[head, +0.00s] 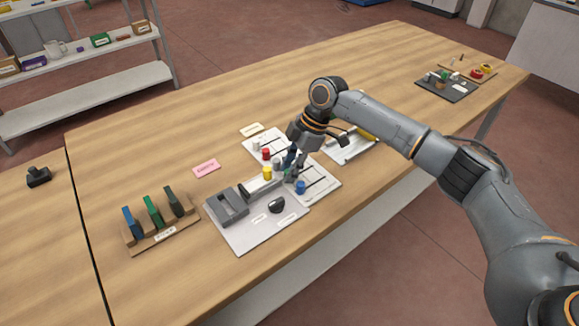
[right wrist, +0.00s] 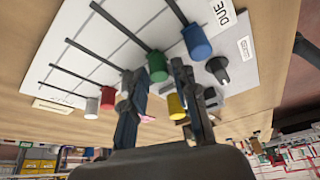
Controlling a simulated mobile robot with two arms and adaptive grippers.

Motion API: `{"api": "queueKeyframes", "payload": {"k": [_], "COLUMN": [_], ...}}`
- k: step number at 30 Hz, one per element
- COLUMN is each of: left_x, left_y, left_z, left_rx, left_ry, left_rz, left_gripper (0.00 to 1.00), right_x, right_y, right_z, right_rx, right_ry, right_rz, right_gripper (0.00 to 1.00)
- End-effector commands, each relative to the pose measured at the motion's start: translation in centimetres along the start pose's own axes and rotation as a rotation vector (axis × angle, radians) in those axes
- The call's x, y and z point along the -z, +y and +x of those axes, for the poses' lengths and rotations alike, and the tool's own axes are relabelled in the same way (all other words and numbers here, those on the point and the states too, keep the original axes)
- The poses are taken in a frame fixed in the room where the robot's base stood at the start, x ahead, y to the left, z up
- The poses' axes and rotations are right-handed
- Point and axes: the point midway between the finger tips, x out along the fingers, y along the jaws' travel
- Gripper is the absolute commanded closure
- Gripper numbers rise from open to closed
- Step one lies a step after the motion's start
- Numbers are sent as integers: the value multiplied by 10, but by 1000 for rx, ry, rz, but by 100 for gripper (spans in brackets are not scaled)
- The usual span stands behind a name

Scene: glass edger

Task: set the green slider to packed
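The green slider's knob (right wrist: 157,67) sits at the end of a dark slot on a white board (right wrist: 120,30) in the right wrist view. My right gripper (right wrist: 158,72) is open, with one finger on each side of the green knob; I cannot tell whether they touch it. In the head view my right gripper (head: 291,165) is low over the board and hides part of it. No label reading "packed" is legible. My left gripper is not in view.
Other knobs are close by: blue (right wrist: 196,42), red (right wrist: 108,98), white (right wrist: 92,107) and yellow (right wrist: 176,106). A grey plate (head: 240,238) with a black knob (head: 277,205) and a wooden rack (head: 165,239) stand left. A pink card (head: 206,168) lies behind. The table's far middle is clear.

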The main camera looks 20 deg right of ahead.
Motion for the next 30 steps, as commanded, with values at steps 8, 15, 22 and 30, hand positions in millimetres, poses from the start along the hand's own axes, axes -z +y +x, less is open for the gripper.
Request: {"api": "queueKeyframes", "payload": {"k": [8,15,22,30], "left_x": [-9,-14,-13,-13], "left_y": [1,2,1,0], "left_z": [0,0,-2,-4], "left_rx": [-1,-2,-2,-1], "left_ry": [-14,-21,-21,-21], "left_rz": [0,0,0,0], "left_gripper": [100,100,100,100], "right_x": [0,0,-6,-35], "right_y": [0,0,3,16], "right_z": [2,2,-1,-12], "right_rx": [0,0,0,0], "right_ry": [0,0,-1,0], "right_rz": [0,0,4,4], "right_gripper": [71,100,100,100]}}
